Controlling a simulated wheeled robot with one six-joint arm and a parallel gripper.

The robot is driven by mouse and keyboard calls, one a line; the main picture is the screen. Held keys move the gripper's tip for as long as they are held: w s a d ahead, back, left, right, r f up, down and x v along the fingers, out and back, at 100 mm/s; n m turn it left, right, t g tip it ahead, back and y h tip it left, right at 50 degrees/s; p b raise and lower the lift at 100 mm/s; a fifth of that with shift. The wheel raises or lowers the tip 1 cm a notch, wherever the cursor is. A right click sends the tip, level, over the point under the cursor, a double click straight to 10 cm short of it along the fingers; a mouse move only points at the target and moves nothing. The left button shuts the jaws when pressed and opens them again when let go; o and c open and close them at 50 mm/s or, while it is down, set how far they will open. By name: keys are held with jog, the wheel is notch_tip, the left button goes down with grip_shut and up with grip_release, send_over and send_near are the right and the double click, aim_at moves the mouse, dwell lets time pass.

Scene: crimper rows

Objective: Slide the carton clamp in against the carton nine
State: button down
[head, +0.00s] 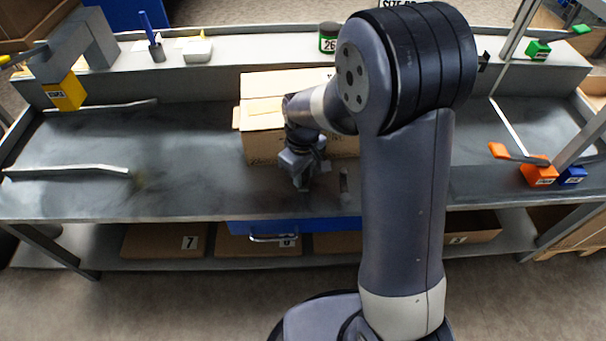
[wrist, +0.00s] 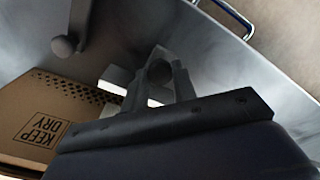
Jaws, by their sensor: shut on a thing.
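A brown cardboard carton (head: 262,150) stands on the grey bench behind my gripper; no number on it is readable. In the wrist view its side (wrist: 35,115) reads "KEEP DRY". My gripper (head: 300,184) is low over the bench, just in front of the carton. In the wrist view my gripper (wrist: 158,88) is shut on a dark round knob (wrist: 160,72), which looks like the carton clamp's handle. The rest of that clamp is hidden. A grey bar with a second round knob (wrist: 65,45) is close to the carton; I cannot tell whether it belongs to the same clamp.
A blue drawer (head: 300,227) with a metal handle is under the bench's front edge. Orange (head: 538,170) and blue (head: 571,175) blocks stand at the right. A yellow block (head: 66,93) and metal rails (head: 70,170) are at the left. The bench left of the carton is largely clear.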

aim_at(303, 177)
jog(key=c, duration=1.1)
grip_release()
jog(key=shift+c, duration=0.2)
notch_tip(303, 177, up, 11)
jog(key=p, duration=0.2)
